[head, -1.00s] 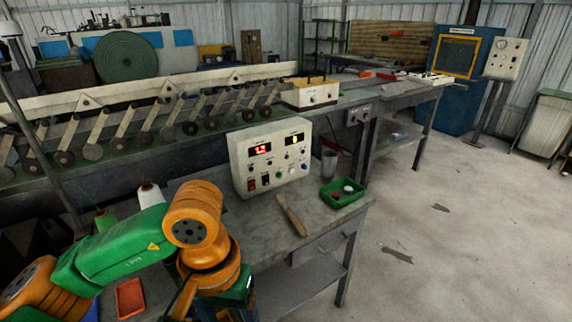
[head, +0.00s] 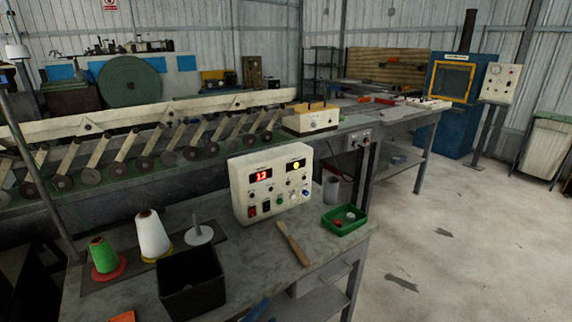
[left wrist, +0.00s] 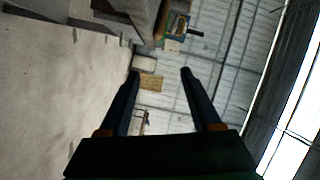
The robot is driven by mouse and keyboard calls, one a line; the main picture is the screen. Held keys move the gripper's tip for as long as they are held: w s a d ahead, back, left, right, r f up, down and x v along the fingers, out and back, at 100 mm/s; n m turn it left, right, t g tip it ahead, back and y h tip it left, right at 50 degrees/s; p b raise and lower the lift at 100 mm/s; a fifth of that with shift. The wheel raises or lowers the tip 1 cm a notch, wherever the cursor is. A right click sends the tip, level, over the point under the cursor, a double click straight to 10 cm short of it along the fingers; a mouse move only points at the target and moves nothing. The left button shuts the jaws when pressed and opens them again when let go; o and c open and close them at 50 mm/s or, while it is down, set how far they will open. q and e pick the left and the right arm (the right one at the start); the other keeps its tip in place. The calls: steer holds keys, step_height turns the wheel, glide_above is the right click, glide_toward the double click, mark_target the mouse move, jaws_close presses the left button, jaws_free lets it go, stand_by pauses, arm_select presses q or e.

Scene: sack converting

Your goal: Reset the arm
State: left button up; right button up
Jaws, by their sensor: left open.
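My left gripper (left wrist: 160,72) shows in the left wrist view, with its two dark fingers apart and nothing between them. It is in the air, with the floor, a wall and distant furniture beyond it. No arm or gripper of mine can be made out clearly in the head view. My right gripper is in neither view.
The bench (head: 240,262) carries a control box (head: 270,185), a brush (head: 292,243), a green tray (head: 338,229), a black bin (head: 192,285), a green spool (head: 103,255) and a white spool (head: 152,235). Open floor (head: 460,240) lies to the right.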

arm_select(q)
steer(key=s+a+f+n+g+y, duration=0.25)
steer(key=s+f+n, duration=0.2)
steer(key=f, duration=0.25)
steer(key=s+a+f+n+g+y, duration=0.1)
steer(key=s+a+f+n+y, duration=0.25)
steer(key=s+f, duration=0.3)
steer(key=s+a+f+n+g+y, duration=0.2)
steer(key=s+a+f+n, duration=0.2)
steer(key=f, duration=0.4)
steer(key=s+a+f+n+g+y, duration=0.1)
steer(key=s+a+f+n+g, duration=0.1)
steer(key=s, duration=1)
steer(key=s+a+f+n+g, duration=0.1)
steer(key=s+f+n+g, duration=0.4)
steer(key=s, duration=0.8)
steer(key=shift+a+f+y, duration=0.35)
steer(key=shift+f+y, duration=0.05)
steer(key=shift+f, duration=0.5)
steer(key=shift+w+g, duration=0.15)
steer(key=shift+g, duration=0.1)
